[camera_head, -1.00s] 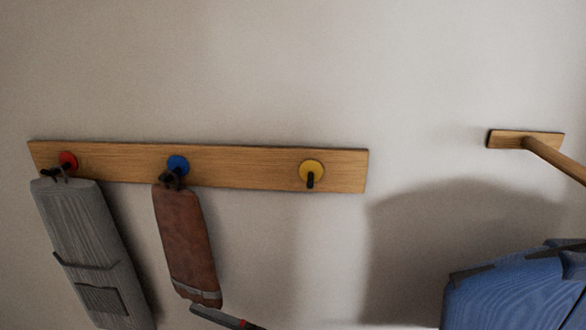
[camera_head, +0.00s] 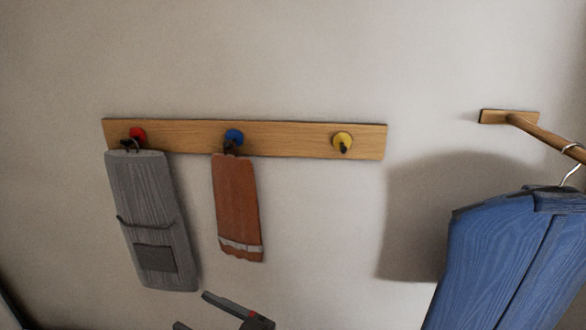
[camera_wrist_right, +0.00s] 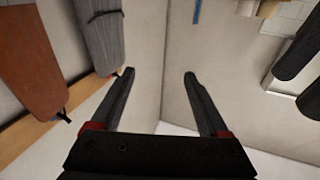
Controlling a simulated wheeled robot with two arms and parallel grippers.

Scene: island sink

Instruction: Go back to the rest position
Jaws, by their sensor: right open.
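My right gripper (camera_head: 192,310) is at the bottom edge of the head view, below the brown hanging cloth and apart from it. Its two fingers are spread with nothing between them, as the right wrist view (camera_wrist_right: 160,76) also shows. A grey apron-like piece (camera_head: 150,215) hangs from the red hook (camera_head: 138,134). The brown cloth (camera_head: 237,205) with a pale stripe hangs from the blue hook (camera_head: 234,136). The yellow hook (camera_head: 342,140) is bare.
The wooden hook board (camera_head: 290,138) is fixed to a pale wall (camera_head: 300,60). At right, a blue garment (camera_head: 495,250) hangs from a wooden rod (camera_head: 540,132). The wall between the brown cloth and the blue garment is clear.

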